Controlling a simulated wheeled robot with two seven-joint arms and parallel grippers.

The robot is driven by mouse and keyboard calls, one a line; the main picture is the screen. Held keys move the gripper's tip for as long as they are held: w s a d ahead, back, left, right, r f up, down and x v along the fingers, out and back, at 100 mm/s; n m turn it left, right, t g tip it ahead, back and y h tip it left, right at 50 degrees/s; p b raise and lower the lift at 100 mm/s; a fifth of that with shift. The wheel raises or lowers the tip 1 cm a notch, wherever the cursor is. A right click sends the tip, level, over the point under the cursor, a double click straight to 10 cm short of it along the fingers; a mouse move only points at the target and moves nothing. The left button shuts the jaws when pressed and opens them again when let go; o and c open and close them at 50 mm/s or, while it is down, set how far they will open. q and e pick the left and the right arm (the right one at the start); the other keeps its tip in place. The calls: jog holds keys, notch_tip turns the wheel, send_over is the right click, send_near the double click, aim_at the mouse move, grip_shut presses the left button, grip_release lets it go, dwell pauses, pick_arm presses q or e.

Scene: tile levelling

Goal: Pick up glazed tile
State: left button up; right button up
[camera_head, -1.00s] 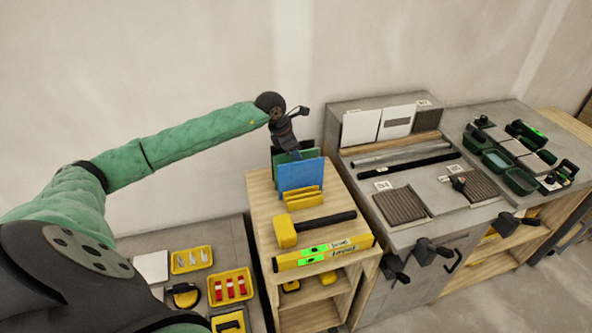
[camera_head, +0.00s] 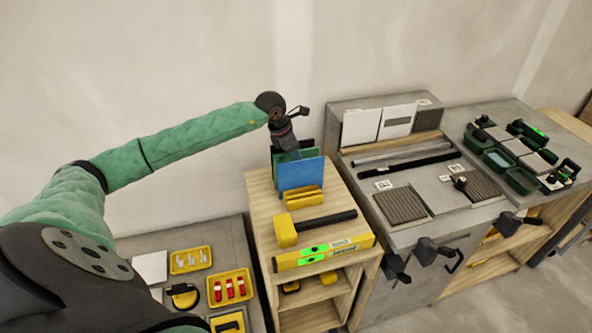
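A blue glazed tile (camera_head: 302,174) stands upright in a yellow rack (camera_head: 303,198) on the wooden cabinet. A green tile (camera_head: 309,152) stands just behind it. My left gripper (camera_head: 291,152) comes down from above at the upper edges of these tiles. Its fingertips are small and partly hidden by the tiles, so I cannot tell whether they are open or shut, or whether they touch a tile. My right gripper is not in view.
A yellow mallet (camera_head: 289,230) and a yellow level (camera_head: 325,253) lie in front of the rack. A grey workbench (camera_head: 432,233) with trowels, bars and tile samples stands to the right. Yellow trays (camera_head: 229,303) sit on the lower table at left. A wall stands behind.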

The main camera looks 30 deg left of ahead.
pick_arm(q)
jog(key=shift+r, duration=0.1)
grip_shut()
dwell(0.3)
